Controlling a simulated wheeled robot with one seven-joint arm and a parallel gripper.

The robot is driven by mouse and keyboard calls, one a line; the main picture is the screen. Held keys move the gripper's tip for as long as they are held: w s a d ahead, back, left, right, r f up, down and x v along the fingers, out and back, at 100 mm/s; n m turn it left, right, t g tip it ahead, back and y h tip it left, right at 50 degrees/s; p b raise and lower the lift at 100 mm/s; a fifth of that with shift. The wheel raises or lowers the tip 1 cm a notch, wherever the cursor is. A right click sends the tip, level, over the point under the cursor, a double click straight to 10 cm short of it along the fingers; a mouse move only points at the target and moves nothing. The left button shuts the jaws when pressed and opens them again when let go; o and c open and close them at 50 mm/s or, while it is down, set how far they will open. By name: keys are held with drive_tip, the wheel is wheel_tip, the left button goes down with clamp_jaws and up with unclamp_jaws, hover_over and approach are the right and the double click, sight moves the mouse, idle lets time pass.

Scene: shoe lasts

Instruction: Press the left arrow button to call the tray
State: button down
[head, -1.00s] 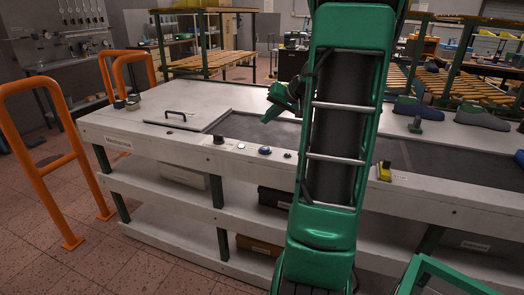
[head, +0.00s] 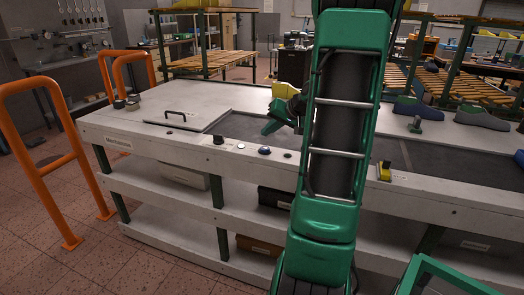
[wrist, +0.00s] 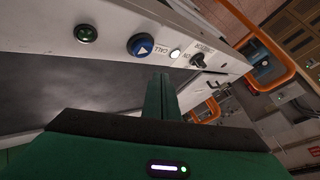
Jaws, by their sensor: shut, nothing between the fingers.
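A round blue button with a white arrow (wrist: 140,45) sits on the pale front rail, beside the lettering CALL. It also shows in the head view as a small blue disc (head: 264,151). My green gripper (head: 267,130) is above the dark bench surface, just behind the button row and near the blue button. In the wrist view its fingers (wrist: 162,88) are together and empty, pointing toward the rail. They appear apart from the button. I cannot pick out a tray for certain.
On the same rail are a small white light (wrist: 175,53), a black selector knob (wrist: 197,60) and a dark green button (wrist: 87,33). A pale panel with a black handle (head: 187,116) lies at the left. Orange guard rails (head: 38,86) stand beyond the bench's left end.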

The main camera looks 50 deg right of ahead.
sight(267, 149)
drive_tip(key=shift+f, duration=1.7)
drive_tip(key=shift+f, duration=0.1)
idle(0.7)
drive_tip(key=shift+f, duration=0.3)
